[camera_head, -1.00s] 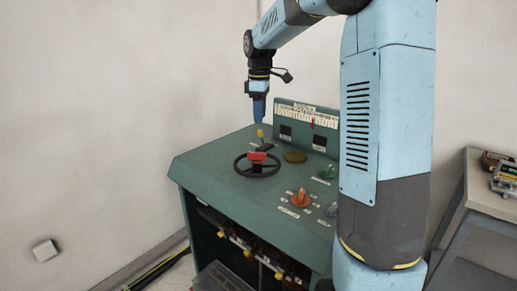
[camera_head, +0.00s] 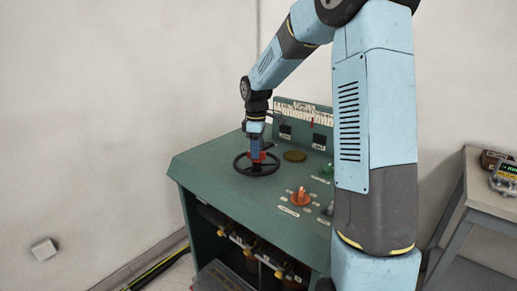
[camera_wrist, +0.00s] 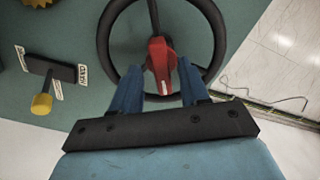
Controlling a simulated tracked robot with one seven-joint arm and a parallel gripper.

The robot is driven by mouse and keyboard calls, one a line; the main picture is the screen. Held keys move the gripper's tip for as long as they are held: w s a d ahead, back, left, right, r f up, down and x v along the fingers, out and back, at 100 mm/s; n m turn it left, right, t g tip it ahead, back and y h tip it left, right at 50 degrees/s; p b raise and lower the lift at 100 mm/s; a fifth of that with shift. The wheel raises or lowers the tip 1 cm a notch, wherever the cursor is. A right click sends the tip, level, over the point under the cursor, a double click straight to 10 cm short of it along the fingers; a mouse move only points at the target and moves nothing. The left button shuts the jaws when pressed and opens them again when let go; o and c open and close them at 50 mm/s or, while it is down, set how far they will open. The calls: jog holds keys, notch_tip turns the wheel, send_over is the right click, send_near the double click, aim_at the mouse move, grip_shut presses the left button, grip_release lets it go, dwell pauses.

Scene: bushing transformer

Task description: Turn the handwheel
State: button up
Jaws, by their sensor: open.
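The handwheel (camera_head: 242,168) is a black ring with a red hub piece, lying on the sloping top of the green console. In the wrist view the handwheel (camera_wrist: 105,38) fills the upper middle, and its red hub piece (camera_wrist: 159,62) sits between my fingers. My gripper (camera_wrist: 158,70) is open, with one blue finger on each side of the red piece; I cannot tell whether either finger touches it. In the head view my gripper (camera_head: 256,155) points down over the wheel's centre and hides part of the hub.
The green console (camera_head: 215,158) carries an orange knob (camera_head: 300,197), a green knob (camera_head: 327,169) and a back panel with gauges. A yellow-tipped lever (camera_wrist: 41,104) stands near the wheel. A grey table (camera_head: 478,198) is at the right.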

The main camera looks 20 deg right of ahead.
grip_shut()
dwell(0.5)
